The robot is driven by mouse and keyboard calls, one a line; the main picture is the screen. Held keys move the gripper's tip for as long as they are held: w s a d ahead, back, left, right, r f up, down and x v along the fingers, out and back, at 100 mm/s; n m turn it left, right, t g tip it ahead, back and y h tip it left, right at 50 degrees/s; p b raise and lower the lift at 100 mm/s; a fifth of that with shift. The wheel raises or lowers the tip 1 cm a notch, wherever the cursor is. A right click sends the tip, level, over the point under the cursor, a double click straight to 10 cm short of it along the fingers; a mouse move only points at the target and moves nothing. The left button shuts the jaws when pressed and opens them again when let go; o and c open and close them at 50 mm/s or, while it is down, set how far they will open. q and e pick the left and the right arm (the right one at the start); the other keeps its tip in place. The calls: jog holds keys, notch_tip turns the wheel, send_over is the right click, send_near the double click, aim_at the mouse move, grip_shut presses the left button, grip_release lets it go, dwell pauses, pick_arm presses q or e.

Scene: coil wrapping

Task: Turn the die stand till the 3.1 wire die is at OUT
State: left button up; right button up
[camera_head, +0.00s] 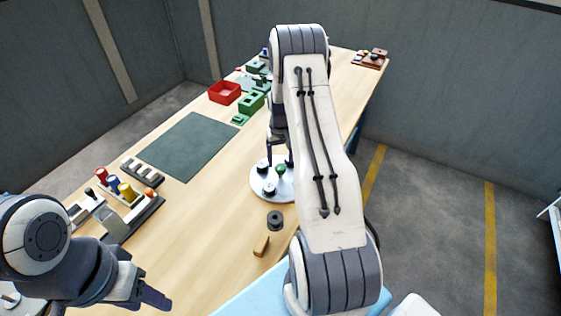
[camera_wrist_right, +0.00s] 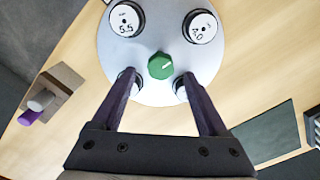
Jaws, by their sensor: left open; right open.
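The die stand (camera_head: 284,193) is a white round plate on the table, with several dies around a green knob (camera_head: 280,169). It also fills the top of the right wrist view (camera_wrist_right: 150,93). There, one die (camera_wrist_right: 125,19) reads 5.5 and another (camera_wrist_right: 200,27) seems to read 4.0. Two nearer dies are partly covered by my fingers, their labels hidden. I cannot make out a 3.1 label or an OUT mark. My right gripper (camera_wrist_right: 158,80) is open above the plate, fingers apart on the near side of the green knob (camera_wrist_right: 160,66). My left gripper (camera_head: 152,297) is open and empty at the front left.
A black spool-like piece (camera_head: 275,220) and a small wooden block (camera_head: 261,245) lie in front of the stand. A dark green mat (camera_head: 188,147) lies left of it. A red box (camera_head: 224,92) and green blocks (camera_head: 251,103) stand behind. Coloured pegs (camera_head: 126,192) stand in a rack left.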

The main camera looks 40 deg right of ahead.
aim_at(280, 166)
jog(key=shift+f+p, duration=0.4)
jog(key=shift+f, duration=1.3)
grip_shut()
